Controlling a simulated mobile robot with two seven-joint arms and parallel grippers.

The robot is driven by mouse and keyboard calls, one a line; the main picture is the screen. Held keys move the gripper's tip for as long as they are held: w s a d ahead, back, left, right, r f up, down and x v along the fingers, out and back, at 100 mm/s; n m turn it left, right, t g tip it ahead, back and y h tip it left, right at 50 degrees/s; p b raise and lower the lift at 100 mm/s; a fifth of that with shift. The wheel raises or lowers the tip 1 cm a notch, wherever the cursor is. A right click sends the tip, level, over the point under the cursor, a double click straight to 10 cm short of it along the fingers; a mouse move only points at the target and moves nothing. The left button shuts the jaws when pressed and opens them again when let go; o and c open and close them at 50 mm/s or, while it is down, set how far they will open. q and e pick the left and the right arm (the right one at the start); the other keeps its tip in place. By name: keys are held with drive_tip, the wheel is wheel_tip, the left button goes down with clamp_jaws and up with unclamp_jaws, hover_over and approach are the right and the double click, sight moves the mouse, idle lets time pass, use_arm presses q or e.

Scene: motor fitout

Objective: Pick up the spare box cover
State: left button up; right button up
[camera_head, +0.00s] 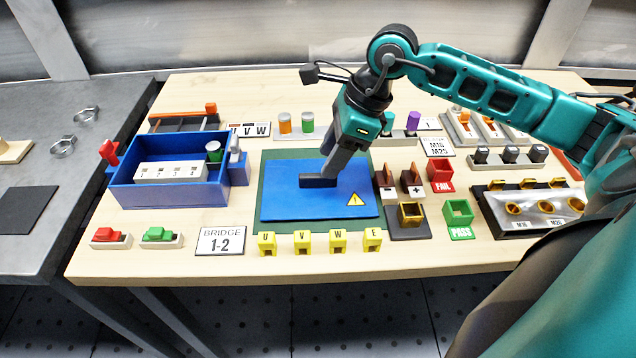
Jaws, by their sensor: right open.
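The spare box cover (285,208), a flat blue plate with a yellow warning triangle near its front right corner, lies on a dark green mat (300,160) in the middle of the table. My right gripper (322,181) points down over the middle of the cover. I cannot tell whether the fingertips touch the cover. The gripper and wrist hide part of the cover's back half. My left gripper is not in view.
An open blue box (125,190) with a white terminal block (170,172) stands left of the mat. Yellow lettered blocks (303,243) line the mat's front edge. Small fixtures, a red FAIL bin (440,177) and a green PASS bin (459,215) stand to the right.

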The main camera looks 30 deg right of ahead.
sight(317, 174)
drive_tip(key=x, duration=0.4)
drive_tip(key=shift+w+a+f, duration=0.1)
drive_tip(key=shift+w+a, duration=0.05)
drive_tip(key=shift+c, duration=0.3)
clamp_jaws()
